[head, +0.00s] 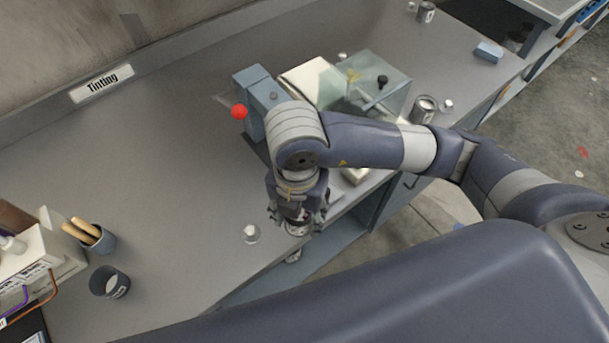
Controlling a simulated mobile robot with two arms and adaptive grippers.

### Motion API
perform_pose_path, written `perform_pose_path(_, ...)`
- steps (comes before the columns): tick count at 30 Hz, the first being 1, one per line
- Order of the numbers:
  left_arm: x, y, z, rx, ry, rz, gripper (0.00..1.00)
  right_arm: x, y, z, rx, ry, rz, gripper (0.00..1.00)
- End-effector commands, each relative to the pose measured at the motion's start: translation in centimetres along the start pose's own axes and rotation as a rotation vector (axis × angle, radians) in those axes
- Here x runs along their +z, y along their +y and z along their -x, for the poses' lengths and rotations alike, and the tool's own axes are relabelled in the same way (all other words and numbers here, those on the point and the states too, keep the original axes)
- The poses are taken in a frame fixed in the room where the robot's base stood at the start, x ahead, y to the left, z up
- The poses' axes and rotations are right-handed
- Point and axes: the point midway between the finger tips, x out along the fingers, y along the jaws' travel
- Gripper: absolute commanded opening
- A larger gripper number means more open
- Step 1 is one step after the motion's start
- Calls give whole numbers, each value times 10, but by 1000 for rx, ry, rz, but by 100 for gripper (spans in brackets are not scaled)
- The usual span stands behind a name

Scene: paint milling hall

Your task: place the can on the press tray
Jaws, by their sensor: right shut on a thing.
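My right gripper (297,219) points down over the front part of the grey bench. It is shut on a small metal can (297,230), of which only a little shows below the fingers. The blue-grey press (252,92) with a red ball knob (239,112) stands behind my right arm, up and left of the gripper. My arm covers much of the press's front, and I cannot make out its tray for sure. My left gripper is not in view.
A dark cup (109,283) and a brush holder (96,239) stand at the lower left. An open can (424,109) stands beyond my arm. The bench's left middle is clear.

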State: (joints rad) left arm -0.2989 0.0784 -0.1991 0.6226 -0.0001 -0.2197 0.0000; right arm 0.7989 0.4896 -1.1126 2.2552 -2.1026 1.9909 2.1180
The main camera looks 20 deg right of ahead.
Motion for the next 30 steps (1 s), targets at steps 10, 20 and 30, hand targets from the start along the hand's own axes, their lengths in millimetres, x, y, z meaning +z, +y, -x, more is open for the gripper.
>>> perform_pose_path(10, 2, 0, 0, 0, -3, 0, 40, -21, 3, -8, 0, 1, -468, 20)
perform_pose_path(20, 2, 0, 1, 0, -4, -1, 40, 29, 13, -14, -3, 1, -528, 20)
perform_pose_path(30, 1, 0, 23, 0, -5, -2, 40, 114, 29, -18, -2, -1, -522, 20)
